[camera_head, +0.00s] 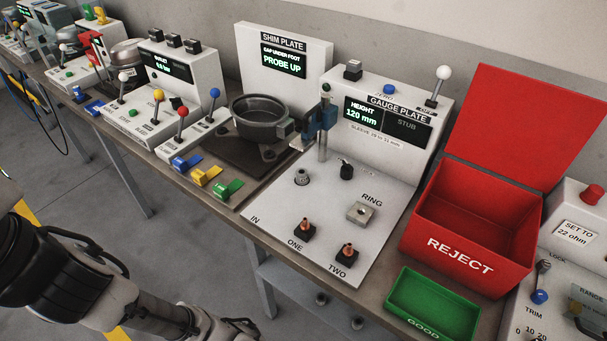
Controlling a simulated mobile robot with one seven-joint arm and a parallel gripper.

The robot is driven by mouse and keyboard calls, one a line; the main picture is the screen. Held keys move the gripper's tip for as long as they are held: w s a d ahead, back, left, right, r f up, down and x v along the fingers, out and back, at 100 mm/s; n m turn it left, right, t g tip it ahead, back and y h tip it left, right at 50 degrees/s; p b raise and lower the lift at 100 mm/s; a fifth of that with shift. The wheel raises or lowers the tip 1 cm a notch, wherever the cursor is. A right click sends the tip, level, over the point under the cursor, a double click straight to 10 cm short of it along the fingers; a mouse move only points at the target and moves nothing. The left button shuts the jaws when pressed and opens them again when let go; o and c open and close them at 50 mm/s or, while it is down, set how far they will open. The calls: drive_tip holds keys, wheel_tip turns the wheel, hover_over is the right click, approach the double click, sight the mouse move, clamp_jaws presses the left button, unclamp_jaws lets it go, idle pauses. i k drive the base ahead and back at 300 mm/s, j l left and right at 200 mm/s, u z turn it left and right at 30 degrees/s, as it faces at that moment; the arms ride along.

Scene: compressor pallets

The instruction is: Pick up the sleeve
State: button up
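A small grey metal cylinder (302,177) with an opening in its top stands upright on the white base of the gauge plate (318,222), left of a black knob. It looks like the sleeve, though no label names it. A square metal block with a round hole (360,212) lies near the word RING. Two dark holders with copper-coloured tips stand at ONE (304,231) and TWO (347,254). My arm shows at the lower left, apart from these things. Its fingertips are not visible.
An upright gauge post (323,130) stands behind the cylinder. An open red REJECT box (465,257) and a green GOOD tray (430,305) are to the right. A shim plate with a dark round pot (258,116) is to the left. The gauge plate's front left is clear.

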sight(302, 173)
drive_tip(key=j+z, duration=0.15)
drive_tip(key=z, duration=0.55)
drive_tip(key=j+z, duration=0.35)
drive_tip(key=k+j+z, duration=0.2)
drive_tip(key=j+z, duration=0.15)
drive_tip(key=j, duration=0.2)
drive_tip(key=k+j+z, duration=0.1)
drive_tip(key=j, duration=0.2)
drive_tip(key=k+j+z, duration=0.1)
drive_tip(key=j, duration=0.25)
drive_tip(key=k+j+z, duration=0.15)
drive_tip(key=k+j, duration=0.15)
drive_tip(key=j, duration=0.2)
drive_tip(key=k+j, duration=0.2)
drive_tip(key=j, duration=0.15)
drive_tip(key=k+j, duration=0.15)
drive_tip(key=j, duration=0.5)
drive_tip(key=i+j, duration=0.15)
drive_tip(key=j, duration=0.15)
drive_tip(key=z, duration=0.05)
